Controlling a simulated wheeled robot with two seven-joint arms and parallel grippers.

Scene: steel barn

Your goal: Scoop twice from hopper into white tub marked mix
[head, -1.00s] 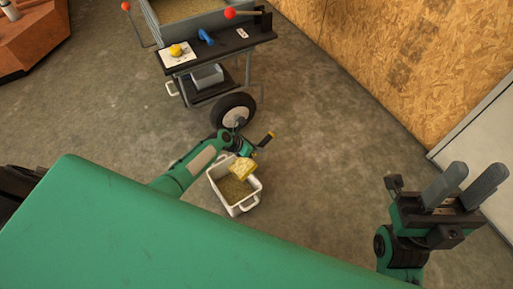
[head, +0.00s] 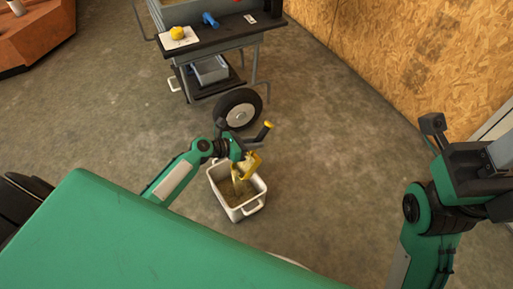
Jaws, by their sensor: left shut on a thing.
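The white tub (head: 258,204) stands on the floor in the middle of the head view, with tan grain-like material inside. My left gripper (head: 240,151) is shut on a scoop (head: 251,165) with a yellow bowl and a dark, yellow-tipped handle. The scoop is steeply tilted over the tub, and tan material seems to fall from it. The hopper (head: 190,14) is on the cart at the top, mostly cut off by the frame. My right gripper (head: 497,160) is at the right edge, away from the tub; its fingers are cut off or hidden. No mix marking is readable on the tub.
The wheeled cart (head: 222,40) carries a yellow object (head: 177,33) on white paper, a blue object (head: 209,19) and a grey bin (head: 211,70) below. A chipboard wall (head: 400,60) is at right. The floor right of the tub is clear.

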